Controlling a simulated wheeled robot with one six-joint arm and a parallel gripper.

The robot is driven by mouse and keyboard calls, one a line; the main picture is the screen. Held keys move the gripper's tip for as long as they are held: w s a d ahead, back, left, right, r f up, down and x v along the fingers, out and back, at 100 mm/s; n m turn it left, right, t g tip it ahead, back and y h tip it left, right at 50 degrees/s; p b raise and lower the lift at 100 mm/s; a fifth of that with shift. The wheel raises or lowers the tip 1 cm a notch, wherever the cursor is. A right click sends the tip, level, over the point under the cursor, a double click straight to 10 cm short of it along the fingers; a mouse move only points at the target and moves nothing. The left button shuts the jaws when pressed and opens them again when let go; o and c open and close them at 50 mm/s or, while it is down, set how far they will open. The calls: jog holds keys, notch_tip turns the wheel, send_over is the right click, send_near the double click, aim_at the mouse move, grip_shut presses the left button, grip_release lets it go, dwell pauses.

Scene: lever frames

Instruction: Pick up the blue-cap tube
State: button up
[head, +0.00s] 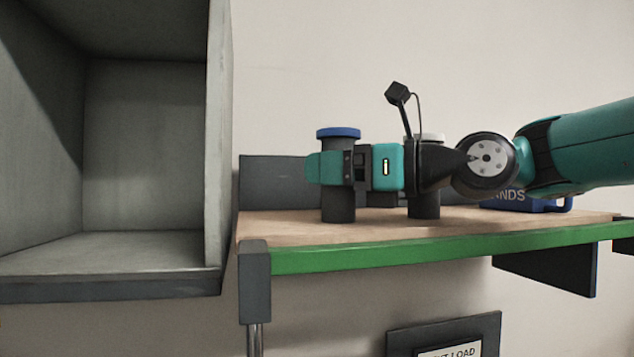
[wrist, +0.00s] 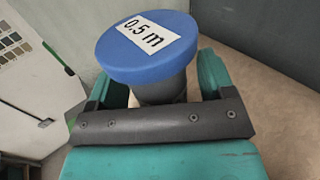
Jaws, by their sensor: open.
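The blue-cap tube (head: 338,133) stands upright on the shelf, a dark grey cylinder with a wide blue cap. In the wrist view its blue cap (wrist: 148,48) carries a white label reading "0.5 m". My gripper (head: 322,168) reaches in level from the right at the tube's upper body, just below the cap. In the wrist view the teal fingers (wrist: 160,85) are open, one on each side of the tube. A gap shows between the tube and the right finger; contact on the left is hard to tell. The tube's middle is partly hidden by my gripper in the head view.
A second dark tube with a white cap (head: 432,136) stands behind my wrist on the wooden shelf (head: 290,228). A blue box (head: 528,204) sits further right. An open grey cabinet (head: 214,140) is close on the left. A low grey panel (head: 270,180) backs the shelf.

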jog(key=shift+w+a, duration=0.15)
jog(key=shift+a, duration=0.2)
jog(key=shift+r, duration=0.1)
jog(key=c, duration=1.2)
